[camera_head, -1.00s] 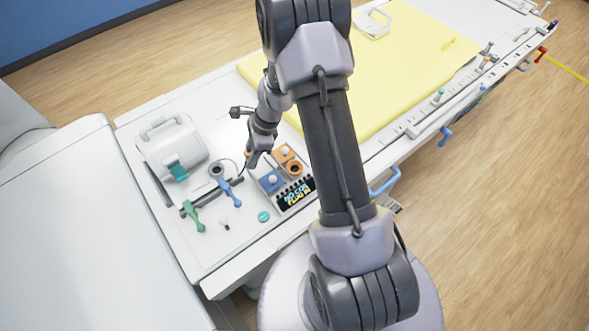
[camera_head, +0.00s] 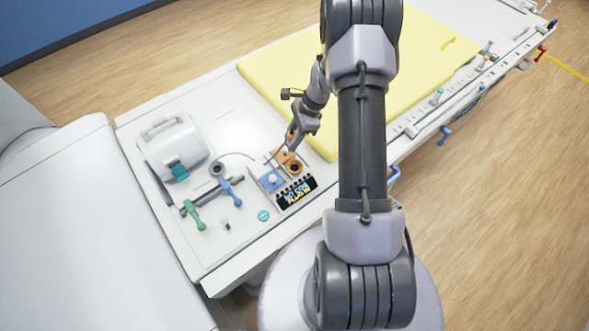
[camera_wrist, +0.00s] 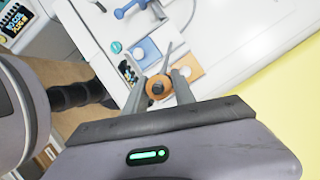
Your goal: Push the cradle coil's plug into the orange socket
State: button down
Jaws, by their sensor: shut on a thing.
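The cradle coil (camera_head: 172,145) is a white, rounded body with a handle, standing at the left of the table. My gripper (camera_head: 290,148) is low over the far part of the socket console (camera_head: 285,205), beside the orange socket (camera_head: 295,168). It is shut on the coil's plug, which is mostly hidden in the head view. In the wrist view an orange round piece with a dark centre (camera_wrist: 158,88) shows between my fingers (camera_wrist: 160,88); I cannot tell whether it is plug or socket. The blue socket panel (camera_head: 271,182) is nearer the front.
A blue-handled (camera_head: 231,186) and a green-handled piece (camera_head: 193,212) lie left of the console. A teal disc (camera_head: 263,215) and a small white piece (camera_head: 225,223) lie in front. A yellow mat (camera_head: 345,85) covers the table behind.

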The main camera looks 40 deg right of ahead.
jog(key=shift+d, duration=0.45)
notch_tip(320, 180, down, 10)
jog(key=b, duration=0.8)
jog(key=shift+r+b, duration=0.1)
jog(key=shift+b, duration=0.2)
jog(key=shift+f+b, duration=1.6)
jog(key=shift+f, duration=0.15)
jog(key=c, duration=1)
grip_release()
jog(key=shift+c, duration=0.2)
jog(key=shift+o, duration=0.5)
jog(key=shift+s+r, duration=0.1)
jog(key=shift+s, duration=0.05)
jog(key=shift+r, duration=0.1)
